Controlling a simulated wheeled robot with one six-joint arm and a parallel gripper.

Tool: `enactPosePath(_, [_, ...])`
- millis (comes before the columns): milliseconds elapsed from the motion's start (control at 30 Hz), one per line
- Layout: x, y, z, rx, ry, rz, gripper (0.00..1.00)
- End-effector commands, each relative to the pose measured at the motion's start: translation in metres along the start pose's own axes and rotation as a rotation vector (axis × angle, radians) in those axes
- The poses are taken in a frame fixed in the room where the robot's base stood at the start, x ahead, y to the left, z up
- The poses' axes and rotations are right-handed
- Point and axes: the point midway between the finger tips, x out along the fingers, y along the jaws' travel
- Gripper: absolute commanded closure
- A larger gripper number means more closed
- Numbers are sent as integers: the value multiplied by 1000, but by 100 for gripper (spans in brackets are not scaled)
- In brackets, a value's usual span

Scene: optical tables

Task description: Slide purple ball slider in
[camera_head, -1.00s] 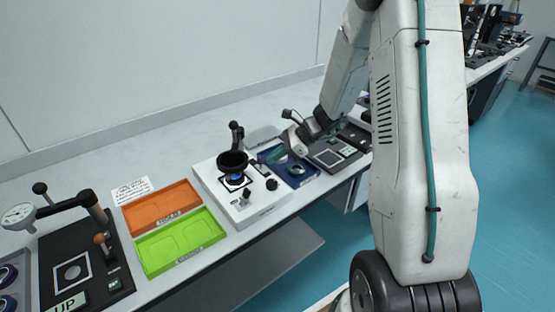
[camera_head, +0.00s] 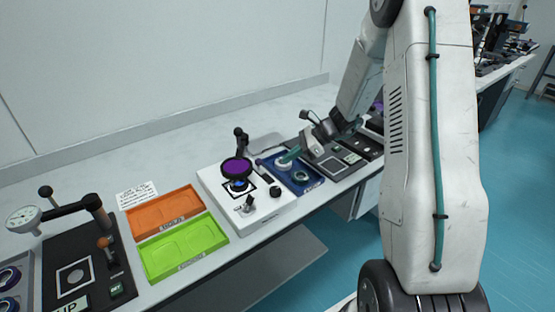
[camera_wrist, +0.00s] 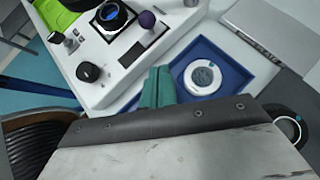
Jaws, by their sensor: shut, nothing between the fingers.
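The purple ball slider (camera_wrist: 147,19) shows at the top of the wrist view as a small purple ball at the edge of the white device (camera_wrist: 115,70), beside a black slot. The device also stands mid-bench in the head view (camera_head: 262,212). A purple disc (camera_head: 236,168) shows in the round head above its blue-lit stage (camera_head: 239,186). My gripper (camera_wrist: 158,86) has its teal fingers shut and empty, between the device and the blue tray, apart from the ball. In the head view my gripper (camera_head: 288,157) is just right of the device.
The blue tray (camera_head: 312,186) holds a white round part (camera_wrist: 202,76). A black knob (camera_wrist: 88,72) stands on the device. Orange (camera_head: 160,212) and green (camera_head: 183,247) trays lie to the left.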

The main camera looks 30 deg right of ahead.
Motion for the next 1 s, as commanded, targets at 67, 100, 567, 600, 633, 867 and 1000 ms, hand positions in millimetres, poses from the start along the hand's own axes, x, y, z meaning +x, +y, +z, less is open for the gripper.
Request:
enactPosePath(67, [-20, 0, 2, -4, 1, -3, 100])
enactPosePath(100, [-28, 0, 2, -4, 0, -2, 100])
enactPosePath(567, [-76, 1, 3, -4, 1, 5, 100])
enactPosePath(600, [-76, 1, 3, -4, 1, 5, 100])
enactPosePath(633, [-76, 1, 3, -4, 1, 5, 100])
enactPosePath(867, [-77, 1, 3, -4, 0, 4, 100])
enactPosePath(1000, [-77, 1, 3, -4, 0, 4, 100])
